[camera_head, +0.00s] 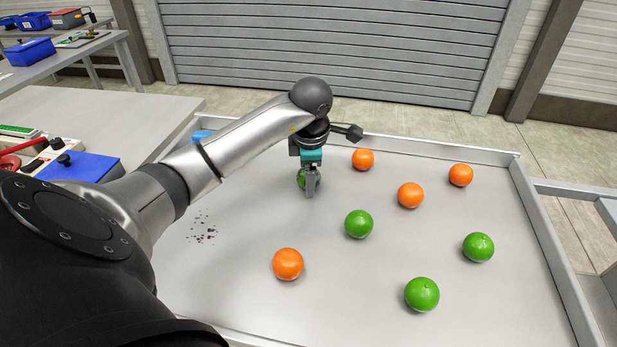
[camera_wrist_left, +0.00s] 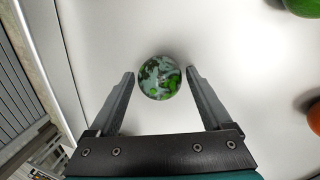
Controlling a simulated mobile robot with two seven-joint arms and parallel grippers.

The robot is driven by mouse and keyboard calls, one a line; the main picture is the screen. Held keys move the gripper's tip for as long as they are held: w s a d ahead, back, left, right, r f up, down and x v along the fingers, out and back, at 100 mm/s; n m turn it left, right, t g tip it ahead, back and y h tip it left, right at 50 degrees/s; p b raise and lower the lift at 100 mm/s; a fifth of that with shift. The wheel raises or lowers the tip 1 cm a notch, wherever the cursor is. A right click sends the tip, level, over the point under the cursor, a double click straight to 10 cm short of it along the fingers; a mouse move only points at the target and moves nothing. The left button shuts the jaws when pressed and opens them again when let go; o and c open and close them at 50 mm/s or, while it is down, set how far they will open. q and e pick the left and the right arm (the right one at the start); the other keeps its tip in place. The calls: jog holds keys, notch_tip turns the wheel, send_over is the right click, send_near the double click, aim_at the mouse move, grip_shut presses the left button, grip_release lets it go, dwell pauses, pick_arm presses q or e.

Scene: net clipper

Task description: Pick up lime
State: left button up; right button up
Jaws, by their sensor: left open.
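A lime (camera_head: 301,179) sits on the light grey tray table toward its back left. In the left wrist view this lime (camera_wrist_left: 160,77) is green with grey, mould-like patches. My left gripper (camera_head: 311,191) points down over it and hides part of it in the head view. In the wrist view its open fingers (camera_wrist_left: 161,74) stand on either side of the lime, with a gap on each side. Three other limes stand apart: one near the middle (camera_head: 359,223), one at the right (camera_head: 478,247) and one at the front right (camera_head: 422,294). My right gripper is not in view.
Several oranges are spread over the tray table (camera_head: 240,285): behind (camera_head: 363,159), in the middle (camera_head: 411,195), back right (camera_head: 461,174) and front left (camera_head: 288,264). A raised rim (camera_head: 545,240) edges the tray. Dark stains (camera_head: 203,230) mark the left.

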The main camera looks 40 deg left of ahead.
pick_arm(q)
jog(key=c, duration=1.2)
jog(key=shift+o, duration=0.2)
jog(key=shift+r, duration=0.1)
notch_tip(320, 180, up, 20)
jog(key=p, duration=0.4)
